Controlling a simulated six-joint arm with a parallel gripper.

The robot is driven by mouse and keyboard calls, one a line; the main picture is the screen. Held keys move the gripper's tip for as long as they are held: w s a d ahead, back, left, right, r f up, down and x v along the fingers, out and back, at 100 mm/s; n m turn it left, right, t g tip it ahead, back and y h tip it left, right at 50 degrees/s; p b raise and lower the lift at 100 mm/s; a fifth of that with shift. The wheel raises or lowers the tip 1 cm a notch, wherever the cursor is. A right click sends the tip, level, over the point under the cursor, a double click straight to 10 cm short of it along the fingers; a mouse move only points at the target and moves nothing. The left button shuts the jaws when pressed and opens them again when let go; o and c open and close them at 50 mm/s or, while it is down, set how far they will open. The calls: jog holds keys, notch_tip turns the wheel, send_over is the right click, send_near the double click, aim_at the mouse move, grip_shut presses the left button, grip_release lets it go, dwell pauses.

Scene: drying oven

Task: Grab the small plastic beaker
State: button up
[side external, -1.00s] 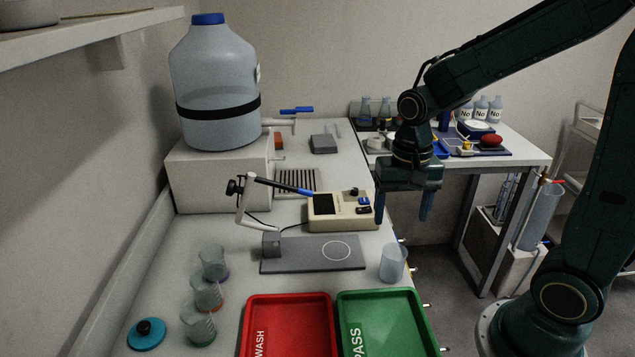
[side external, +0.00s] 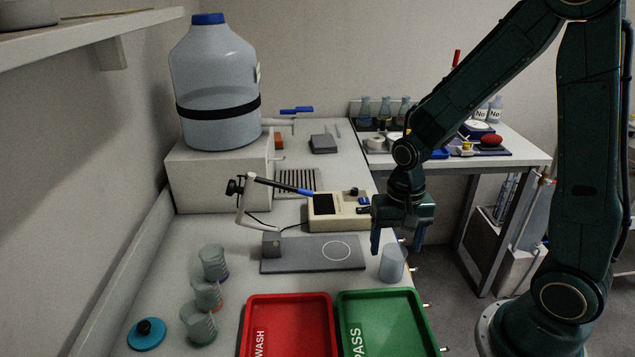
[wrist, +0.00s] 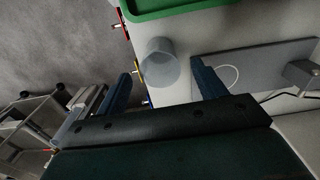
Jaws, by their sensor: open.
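A small translucent plastic beaker (side external: 392,264) stands upright near the bench's right edge, just behind the green tray. In the wrist view the beaker (wrist: 161,64) shows ahead of the fingers, roughly between their lines. My gripper (side external: 398,248) points down just above and behind the beaker, with its fingers apart and nothing between them. In the wrist view my gripper (wrist: 160,90) has one blue finger on each side. Three more beakers (side external: 207,293) stand in a row at the left of the bench.
A green tray (side external: 432,325) marked PASS and a red tray (side external: 243,322) marked WASH lie at the front. A grey plate (side external: 290,262) with a probe stand and a beige meter (side external: 330,222) are left of my gripper. Small fittings line the bench edge.

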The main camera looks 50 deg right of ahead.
jog(key=shift+f, duration=0.1)
jog(key=shift+d+f, duration=0.1)
jog(key=shift+f, duration=2.4)
jog(key=c, duration=1.1)
